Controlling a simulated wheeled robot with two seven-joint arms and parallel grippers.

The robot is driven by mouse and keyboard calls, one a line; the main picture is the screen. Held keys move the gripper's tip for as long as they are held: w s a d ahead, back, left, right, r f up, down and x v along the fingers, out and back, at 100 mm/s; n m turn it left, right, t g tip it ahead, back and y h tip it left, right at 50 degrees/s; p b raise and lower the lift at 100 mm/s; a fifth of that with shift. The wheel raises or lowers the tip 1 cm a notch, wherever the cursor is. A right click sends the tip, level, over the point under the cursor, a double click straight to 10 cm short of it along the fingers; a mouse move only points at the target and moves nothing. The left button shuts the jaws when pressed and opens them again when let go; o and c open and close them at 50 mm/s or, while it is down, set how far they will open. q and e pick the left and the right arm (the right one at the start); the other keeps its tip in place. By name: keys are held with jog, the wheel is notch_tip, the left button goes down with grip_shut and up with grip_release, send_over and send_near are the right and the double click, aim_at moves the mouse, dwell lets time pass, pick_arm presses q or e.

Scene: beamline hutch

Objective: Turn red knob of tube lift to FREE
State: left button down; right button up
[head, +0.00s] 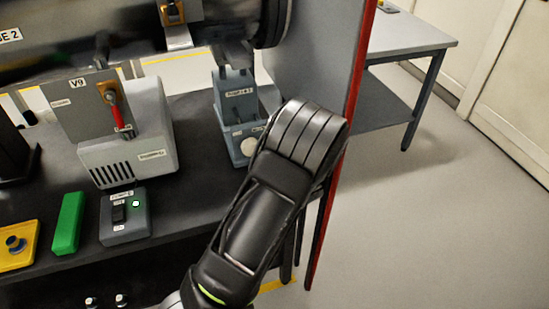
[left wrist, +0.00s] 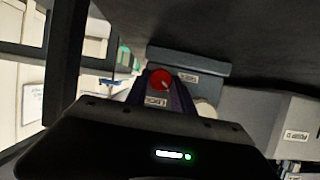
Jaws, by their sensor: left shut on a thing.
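The red knob (left wrist: 160,79) shows in the left wrist view, on the grey tube lift (left wrist: 190,62). A small white label sits just below it and another to its right; I cannot read them surely, nor where the knob points. My left gripper (left wrist: 161,88) is at the knob and shut on it; its fingers are dark and partly hidden. In the head view the grey tube lift (head: 234,98) stands under the big dark tube. My left arm covers its lower right, and hides the red knob and gripper there. My right gripper is in neither view.
Left of the lift stand a pump box (head: 135,155) with a red-handled V9 panel (head: 82,105), a switch box (head: 125,218) with a lit green lamp, a green block (head: 67,222) and a yellow box (head: 18,255). A red-edged panel (head: 352,95) stands right. Floor beyond is clear.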

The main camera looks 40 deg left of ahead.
pick_arm(q)
jog(key=n+t+b, duration=0.1)
jog(key=b, duration=0.2)
jog(key=n+t+h+b, duration=0.1)
jog(key=n+b, duration=0.1)
jog(key=b, duration=0.1)
jog(key=shift+s+f+n, duration=0.2)
jog(key=shift+f+n, duration=0.1)
jog(key=shift+f, duration=0.1)
jog(key=shift+r+n+t+h+b, duration=0.3)
jog(key=shift+n+t+b, duration=0.3)
jog(key=shift+b, duration=0.8)
jog(key=c, duration=1.4)
grip_release()
jog(key=shift+a, duration=0.1)
jog(key=shift+o, duration=0.2)
jog(key=shift+s, duration=0.1)
jog(key=p+v, duration=0.1)
jog(key=v, duration=0.6)
jog(key=shift+s+d+r, duration=0.2)
jog(key=shift+d, duration=0.1)
jog(key=shift+f, duration=0.1)
